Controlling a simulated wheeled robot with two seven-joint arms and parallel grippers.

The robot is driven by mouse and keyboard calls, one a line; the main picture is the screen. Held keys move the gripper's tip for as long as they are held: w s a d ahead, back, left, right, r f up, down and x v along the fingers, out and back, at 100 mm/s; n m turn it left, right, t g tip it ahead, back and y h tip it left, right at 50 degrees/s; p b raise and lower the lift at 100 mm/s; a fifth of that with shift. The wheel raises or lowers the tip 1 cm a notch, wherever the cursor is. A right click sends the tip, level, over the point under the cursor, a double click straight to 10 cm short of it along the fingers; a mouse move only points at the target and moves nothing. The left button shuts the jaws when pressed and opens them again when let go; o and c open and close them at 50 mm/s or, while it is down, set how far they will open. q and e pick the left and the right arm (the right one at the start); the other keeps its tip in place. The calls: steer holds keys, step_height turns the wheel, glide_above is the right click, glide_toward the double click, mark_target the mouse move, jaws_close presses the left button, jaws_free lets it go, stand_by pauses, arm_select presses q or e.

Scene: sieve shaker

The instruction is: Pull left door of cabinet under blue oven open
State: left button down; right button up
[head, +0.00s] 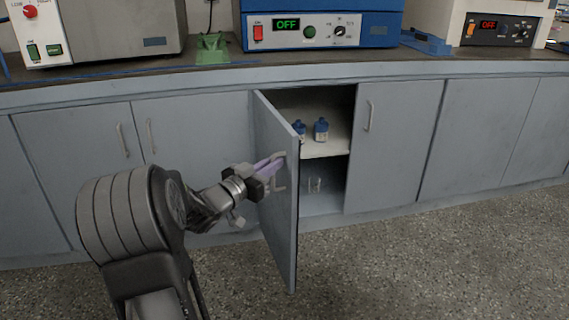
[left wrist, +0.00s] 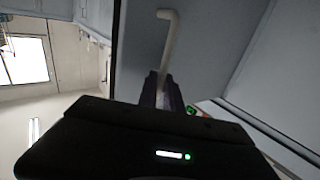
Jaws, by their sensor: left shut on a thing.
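The blue oven (head: 321,24) stands on the counter. Below it, the left cabinet door (head: 272,215) is swung well out from the cabinet, with its free edge towards me. My left gripper (head: 272,163) is at the bar handle (head: 279,183) on the outer face of this door, shut on it. In the left wrist view the handle (left wrist: 168,42) rises from between the fingers (left wrist: 163,88), with the door face (left wrist: 205,50) behind it. The right door (head: 390,150) of this cabinet is shut. My right gripper is not in view.
Inside the cabinet, blue bottles (head: 321,130) stand on a white shelf (head: 335,146); small glassware (head: 315,185) shows below. Neighbouring cabinet doors (head: 190,140) are shut. A green stand (head: 212,48) is on the counter. The speckled floor (head: 400,270) in front is clear.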

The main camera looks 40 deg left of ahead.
arm_select(q)
steer(key=shift+s+a+r, duration=0.25)
steer(key=shift+s+a, duration=0.15)
steer(key=shift+a, duration=0.15)
steer(key=c, duration=1.8)
jaws_free()
steer(key=shift+w+f, duration=0.1)
steer(key=shift+d, duration=0.1)
steer(key=s+p, duration=0.1)
steer(key=s, duration=0.4)
steer(key=s+d+p, duration=0.1)
steer(key=s, duration=0.1)
steer(key=shift+s+p, duration=0.3)
steer(key=shift+s, duration=0.05)
